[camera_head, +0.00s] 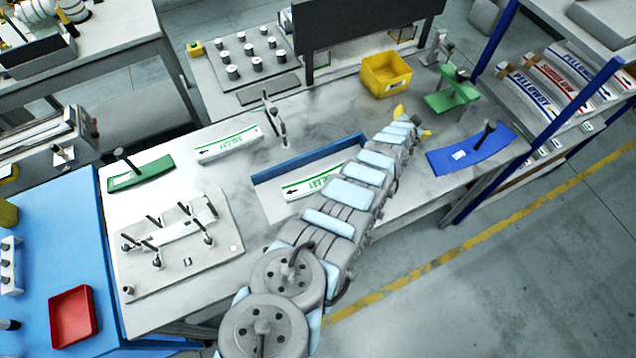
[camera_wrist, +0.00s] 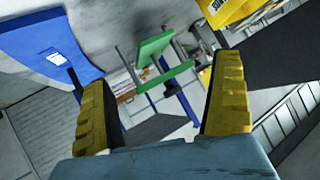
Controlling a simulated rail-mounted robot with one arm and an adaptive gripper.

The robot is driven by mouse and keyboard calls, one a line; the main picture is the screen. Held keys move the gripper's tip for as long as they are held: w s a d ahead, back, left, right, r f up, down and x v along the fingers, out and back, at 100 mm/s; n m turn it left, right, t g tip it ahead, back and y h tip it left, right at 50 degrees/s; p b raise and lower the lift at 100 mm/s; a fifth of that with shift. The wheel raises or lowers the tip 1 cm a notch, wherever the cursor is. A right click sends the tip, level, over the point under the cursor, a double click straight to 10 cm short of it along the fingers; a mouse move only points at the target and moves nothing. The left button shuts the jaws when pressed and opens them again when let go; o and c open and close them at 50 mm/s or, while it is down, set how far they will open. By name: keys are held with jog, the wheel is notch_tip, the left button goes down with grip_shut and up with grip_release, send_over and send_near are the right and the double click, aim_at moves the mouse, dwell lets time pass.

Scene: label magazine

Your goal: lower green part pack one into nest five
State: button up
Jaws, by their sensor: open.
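Two white packs with green lettering show in the head view. One pack (camera_head: 228,146) lies on the grey bench left of centre. The other pack (camera_head: 314,184) lies in a blue-edged recess (camera_head: 262,178), partly behind my arm. I cannot tell which is pack one, nor which place is nest five. My gripper (camera_head: 413,121) is over the right part of the bench, well right of both packs. In the wrist view its yellow fingers (camera_wrist: 161,100) are apart with nothing between them. No pack shows there.
A blue plate with a black handle (camera_head: 478,150), a green stand (camera_head: 452,97) and a yellow bin (camera_head: 386,75) surround my gripper. A green plate with a handle (camera_head: 140,172) and a pegged fixture plate (camera_head: 175,250) are at left. A dark panel (camera_head: 365,25) stands behind.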

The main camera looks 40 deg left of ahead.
jog(key=s+a+r+m+g+h+b, duration=0.1)
jog(key=s+a+g, duration=0.3)
jog(key=s, duration=0.6)
jog(key=s+a+r+m+g+h+b, duration=0.1)
jog(key=s+a+g, duration=0.3)
jog(key=s, duration=0.6)
jog(key=s+a+r+m+g+h+b, duration=0.1)
jog(key=s+a+g, duration=0.3)
jog(key=s, duration=0.7)
jog(key=b, duration=0.7)
send_near(318, 181)
jog(key=shift+s+a+f+t, duration=0.1)
jog(key=shift+s+f+t, duration=0.05)
jog(key=shift+s+t, duration=0.15)
jog(key=shift+w+f, duration=0.1)
jog(key=shift+f, duration=2.5)
jog(key=shift+d+f, duration=0.15)
jog(key=shift+f, duration=0.45)
jog(key=shift+d+f, duration=0.15)
jog(key=shift+f, duration=1.7)
jog(key=c, duration=1.4)
